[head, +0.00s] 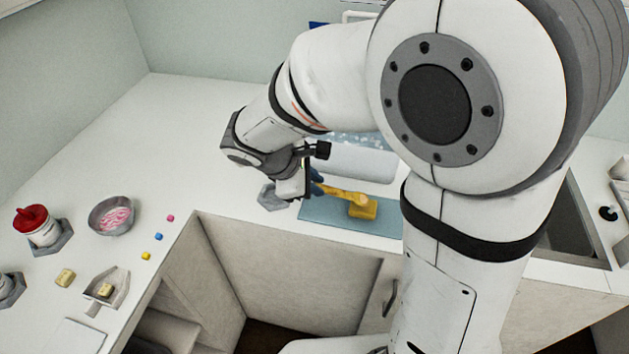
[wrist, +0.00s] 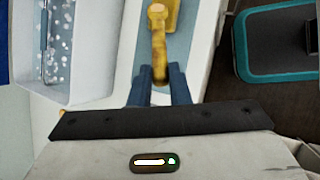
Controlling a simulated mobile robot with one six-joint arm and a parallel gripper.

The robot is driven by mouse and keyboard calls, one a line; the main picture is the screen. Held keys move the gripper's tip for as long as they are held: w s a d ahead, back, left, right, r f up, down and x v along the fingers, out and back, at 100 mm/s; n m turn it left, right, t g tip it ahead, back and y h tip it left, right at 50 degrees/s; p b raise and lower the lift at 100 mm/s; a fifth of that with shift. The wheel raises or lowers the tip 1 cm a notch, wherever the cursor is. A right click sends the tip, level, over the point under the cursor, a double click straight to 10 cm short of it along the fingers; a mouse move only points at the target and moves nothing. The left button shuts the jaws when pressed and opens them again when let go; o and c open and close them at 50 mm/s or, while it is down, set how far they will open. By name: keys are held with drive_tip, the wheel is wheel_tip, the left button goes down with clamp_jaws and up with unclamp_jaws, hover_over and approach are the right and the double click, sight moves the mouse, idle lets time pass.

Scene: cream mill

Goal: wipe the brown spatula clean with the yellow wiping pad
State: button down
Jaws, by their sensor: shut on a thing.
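The brown spatula (head: 343,194), ochre-brown in the pictures, is held in my gripper (head: 317,183) and points right toward the yellow wiping pad (head: 363,210). The pad lies on a blue mat (head: 324,215) near the counter's front edge. In the wrist view my gripper's blue fingers (wrist: 159,88) are shut around the spatula's near end (wrist: 158,50). Its far end overlaps the pad (wrist: 173,16) in both views. I cannot tell whether it touches the pad. Any dirt on the spatula is too small to tell.
A white basin with bubbly water (wrist: 72,45) stands behind the mat. A grey block (head: 270,197) sits left of my gripper. Farther left are a grey bowl with pink contents (head: 111,217), a red-lidded jar (head: 40,228), small cubes and a scoop (head: 110,281). A sink (head: 572,232) is at right.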

drive_tip(key=shift+f+b, duration=0.35)
drive_tip(key=shift+f, duration=0.15)
idle(0.9)
drive_tip(key=shift+s+a, duration=0.2)
drive_tip(key=shift+a, duration=0.55)
idle(0.9)
drive_tip(key=shift+w+d, duration=0.15)
drive_tip(key=shift+d, duration=0.65)
drive_tip(key=shift+a, duration=0.8)
